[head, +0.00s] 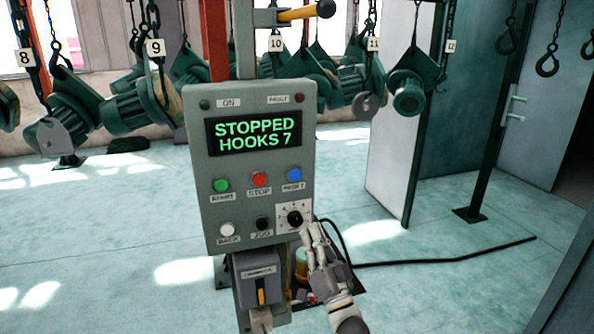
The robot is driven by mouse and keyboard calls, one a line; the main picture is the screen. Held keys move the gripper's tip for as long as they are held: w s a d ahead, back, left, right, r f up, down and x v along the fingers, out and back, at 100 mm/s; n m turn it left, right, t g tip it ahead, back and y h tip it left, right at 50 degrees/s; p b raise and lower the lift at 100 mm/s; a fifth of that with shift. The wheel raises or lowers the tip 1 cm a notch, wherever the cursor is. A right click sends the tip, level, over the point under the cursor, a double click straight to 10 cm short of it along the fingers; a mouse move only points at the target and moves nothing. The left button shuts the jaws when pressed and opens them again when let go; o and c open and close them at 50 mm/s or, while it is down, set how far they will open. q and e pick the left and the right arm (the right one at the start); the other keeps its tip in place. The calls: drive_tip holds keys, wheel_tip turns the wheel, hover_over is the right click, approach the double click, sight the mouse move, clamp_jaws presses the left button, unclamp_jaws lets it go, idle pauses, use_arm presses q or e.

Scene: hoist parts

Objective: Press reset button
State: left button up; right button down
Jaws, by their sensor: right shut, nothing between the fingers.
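A grey control box (199,150) stands upright on a post in the middle of the head view. Its display (254,135) reads "STOPPED HOOKS 7" in green. The blue button (294,174), with a small label that looks like "RESET", is at the right end of the upper button row, uncovered. My right gripper (312,233) is shut and empty. Its fingertips are at the box's lower right, below the blue button and beside the black rotary knob (294,218); I cannot tell whether they touch the box. My left gripper is not in view.
A green button (221,185) and a red button (259,180) share the blue button's row. A white button (227,230) and a black button (262,224) are below. A yellow-handled lever (305,13) juts out above. Hoists (137,112) hang behind; a black cable (440,257) crosses the floor.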

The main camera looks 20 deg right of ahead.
sight(295, 175)
wheel_tip(295, 175, up, 10)
drive_tip(key=s+m+t, duration=0.1)
drive_tip(key=s+t, duration=0.1)
drive_tip(key=shift+d+r+t+p, duration=0.15)
drive_tip(key=shift+d+t+p, duration=0.15)
drive_tip(key=shift+p, duration=0.1)
drive_tip(key=shift+w, duration=0.15)
drive_tip(key=shift+w+a+b, duration=0.2)
drive_tip(key=shift+w+b, duration=2.85)
drive_tip(key=shift+w, duration=1.25)
drive_tip(key=shift+w+b, duration=0.45)
drive_tip(key=shift+b, duration=0.05)
